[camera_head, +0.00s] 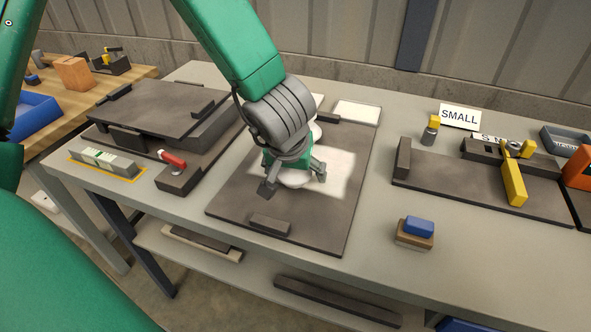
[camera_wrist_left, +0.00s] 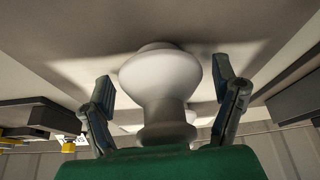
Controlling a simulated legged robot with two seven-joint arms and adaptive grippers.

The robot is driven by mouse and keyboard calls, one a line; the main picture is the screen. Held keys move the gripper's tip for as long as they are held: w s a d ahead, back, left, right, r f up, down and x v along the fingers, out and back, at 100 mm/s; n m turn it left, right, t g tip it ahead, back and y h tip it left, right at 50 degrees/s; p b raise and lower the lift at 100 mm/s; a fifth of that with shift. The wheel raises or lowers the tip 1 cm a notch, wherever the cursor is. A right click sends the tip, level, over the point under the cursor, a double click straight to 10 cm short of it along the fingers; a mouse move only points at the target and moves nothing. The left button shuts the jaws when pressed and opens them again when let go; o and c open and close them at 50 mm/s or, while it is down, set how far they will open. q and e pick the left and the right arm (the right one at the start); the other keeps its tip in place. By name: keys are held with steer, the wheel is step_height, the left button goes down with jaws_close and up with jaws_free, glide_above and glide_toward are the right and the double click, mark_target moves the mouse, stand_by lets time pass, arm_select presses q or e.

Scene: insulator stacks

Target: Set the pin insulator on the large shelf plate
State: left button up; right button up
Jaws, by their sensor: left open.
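The white pin insulator (camera_wrist_left: 160,85) stands between the two fingers of my left gripper (camera_wrist_left: 164,84) in the left wrist view, with a gap showing on both sides. In the head view my left gripper (camera_head: 294,182) points down, open, over the large dark plate (camera_head: 335,215). Only a white lower part of the insulator (camera_head: 294,183) shows beneath it. The insulator's base seems to meet the plate, but the exact contact is hard to tell. Another white rounded piece (camera_head: 316,132) shows behind the gripper, partly hidden. My right gripper is not in view.
The plate has low dark blocks (camera_head: 270,223) at its edges. A raised dark fixture (camera_head: 150,110) with a red-handled clamp (camera_head: 172,158) stands left. A smaller plate (camera_head: 455,190) with yellow parts lies right, near a SMALL sign (camera_head: 459,116). A blue-topped block (camera_head: 418,228) sits at front right.

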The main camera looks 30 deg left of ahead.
arm_select(q)
steer(key=p+v, duration=0.5)
steer(key=v, duration=0.7)
steer(key=shift+s, duration=0.1)
